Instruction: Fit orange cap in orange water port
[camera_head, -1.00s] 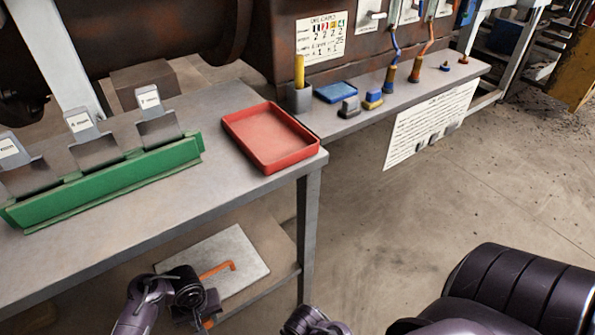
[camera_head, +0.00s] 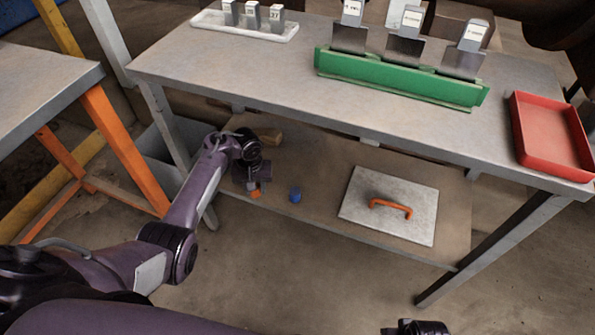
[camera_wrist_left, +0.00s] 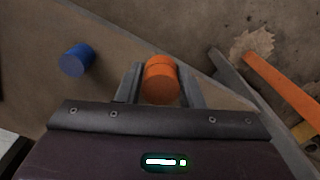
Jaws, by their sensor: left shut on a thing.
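My left gripper (camera_head: 254,189) is shut on an orange cap (camera_wrist_left: 161,82), a short orange cylinder. In the left wrist view the cap stands between the two grey fingers. In the head view the gripper is low over the left end of the bench's lower shelf (camera_head: 325,170), with a bit of orange under it. I cannot tell whether the cap touches the shelf. The orange water port is not in view now. Only a dark piece of what seems my right arm shows at the bottom edge; its fingers are not visible.
A blue cylinder (camera_head: 295,194) stands on the shelf right of the gripper. A grey plate with an orange handle (camera_head: 390,207) lies further right. The bench top (camera_head: 290,85) is above the shelf, with a green rack (camera_head: 400,80) and red tray (camera_head: 549,137). An orange-legged table (camera_head: 125,150) stands left.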

